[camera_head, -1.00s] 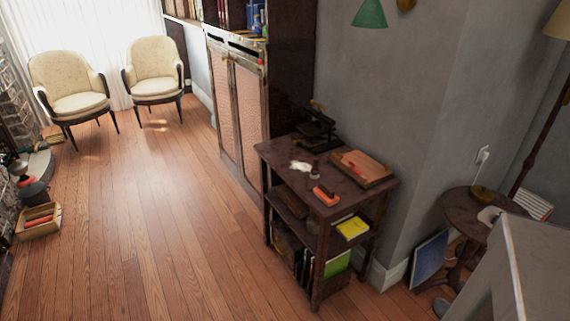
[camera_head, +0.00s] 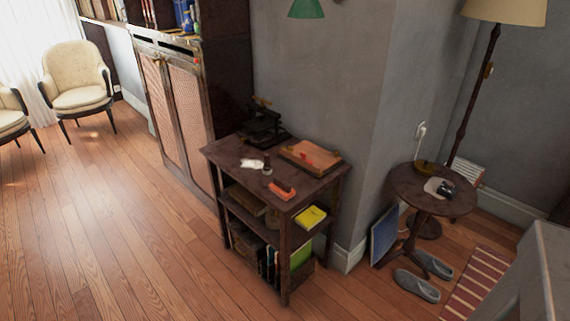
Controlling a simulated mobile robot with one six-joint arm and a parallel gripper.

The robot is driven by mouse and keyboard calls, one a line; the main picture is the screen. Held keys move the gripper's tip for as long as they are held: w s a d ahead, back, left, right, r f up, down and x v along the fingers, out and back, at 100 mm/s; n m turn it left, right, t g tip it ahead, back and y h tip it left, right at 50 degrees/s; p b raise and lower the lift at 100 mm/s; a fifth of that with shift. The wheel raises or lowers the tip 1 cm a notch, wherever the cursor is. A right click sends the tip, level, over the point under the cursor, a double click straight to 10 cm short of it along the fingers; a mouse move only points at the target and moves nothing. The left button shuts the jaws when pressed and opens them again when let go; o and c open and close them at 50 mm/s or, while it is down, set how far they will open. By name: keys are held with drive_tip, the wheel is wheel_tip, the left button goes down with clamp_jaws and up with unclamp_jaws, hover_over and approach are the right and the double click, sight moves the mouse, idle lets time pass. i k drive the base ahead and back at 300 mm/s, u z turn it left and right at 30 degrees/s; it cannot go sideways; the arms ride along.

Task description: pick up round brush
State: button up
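I cannot single out a round brush for sure at this size. A small dark upright object (camera_head: 267,163) stands on top of the dark wooden shelf table (camera_head: 228,151), beside a white item (camera_head: 251,164). An orange-red object (camera_head: 282,191) lies near that table's front edge. A small dark object (camera_head: 447,189) sits on a pale pad on the round side table (camera_head: 405,190) at the right. My gripper is not in view.
A dark machine (camera_head: 262,125) and a brown case (camera_head: 310,156) are also on the shelf table. A floor lamp (camera_head: 476,90) stands behind the round table; slippers (camera_head: 416,285) lie below it. Open wooden floor (camera_head: 110,230) is at the left.

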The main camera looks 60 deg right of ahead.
sight(267, 166)
drive_tip(key=u, duration=1.25)
drive_tip(key=k, duration=0.1)
drive_tip(key=z, duration=2.95)
drive_tip(key=k, duration=0.95)
drive_tip(key=u, duration=0.1)
drive_tip(key=i, duration=0.8)
